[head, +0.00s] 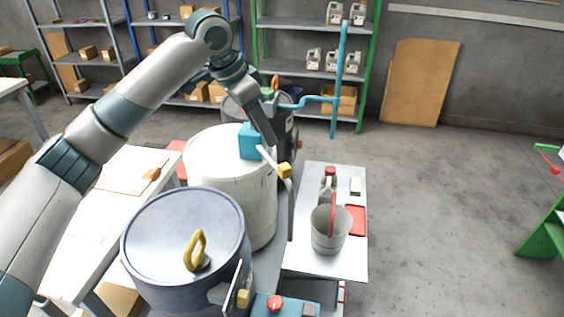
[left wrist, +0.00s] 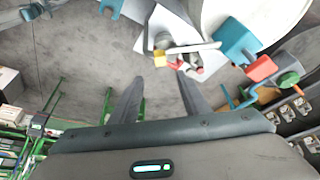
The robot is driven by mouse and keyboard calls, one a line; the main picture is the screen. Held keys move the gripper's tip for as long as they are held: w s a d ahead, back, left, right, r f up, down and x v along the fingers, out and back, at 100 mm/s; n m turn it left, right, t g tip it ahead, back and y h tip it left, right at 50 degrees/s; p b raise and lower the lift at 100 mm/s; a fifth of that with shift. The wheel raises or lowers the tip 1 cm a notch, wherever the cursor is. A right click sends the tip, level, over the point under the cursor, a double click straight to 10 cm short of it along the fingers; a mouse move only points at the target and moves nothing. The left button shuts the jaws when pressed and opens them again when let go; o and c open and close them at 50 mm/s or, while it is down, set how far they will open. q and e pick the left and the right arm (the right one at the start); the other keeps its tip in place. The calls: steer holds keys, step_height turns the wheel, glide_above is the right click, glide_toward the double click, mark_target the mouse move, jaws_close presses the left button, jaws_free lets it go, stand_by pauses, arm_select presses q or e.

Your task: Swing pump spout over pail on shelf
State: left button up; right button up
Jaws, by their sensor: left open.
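The pump's blue body (head: 250,141) stands on the lid of the white drum (head: 232,175). Its white spout (head: 267,156) slants right to a yellow block (head: 285,170) near the drum's rim. The grey pail (head: 329,232) with a red handle stands on the white shelf (head: 300,262), right of and nearer than the spout end. My left gripper (head: 266,120) is above the spout, pointing down. In the left wrist view its fingers (left wrist: 158,92) are apart and empty, with the white spout (left wrist: 192,47) beyond them. My right gripper is not in view.
A blue lidded drum (head: 185,235) with a yellow handle stands nearest. Behind the white drum is a dark drum (head: 285,125) with a light-blue pipe and post (head: 338,80). A bottle (head: 327,187) and red tray (head: 356,220) share the shelf.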

arm_select(q)
steer(key=p, duration=0.2)
glide_above(283, 167)
steer(key=s+a, duration=0.1)
steer(key=a, duration=0.1)
step_height(283, 167, down, 7)
steer(key=p+x, duration=0.1)
steer(key=x, duration=0.4)
steer(key=shift+f, duration=0.55)
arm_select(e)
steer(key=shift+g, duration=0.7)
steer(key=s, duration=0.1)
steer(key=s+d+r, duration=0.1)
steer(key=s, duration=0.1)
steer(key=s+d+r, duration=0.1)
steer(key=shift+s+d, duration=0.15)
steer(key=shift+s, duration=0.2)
arm_select(q)
steer(key=shift+c, duration=0.3)
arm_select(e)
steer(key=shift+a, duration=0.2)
arm_select(q)
steer(key=shift+w, duration=0.1)
jaws_close()
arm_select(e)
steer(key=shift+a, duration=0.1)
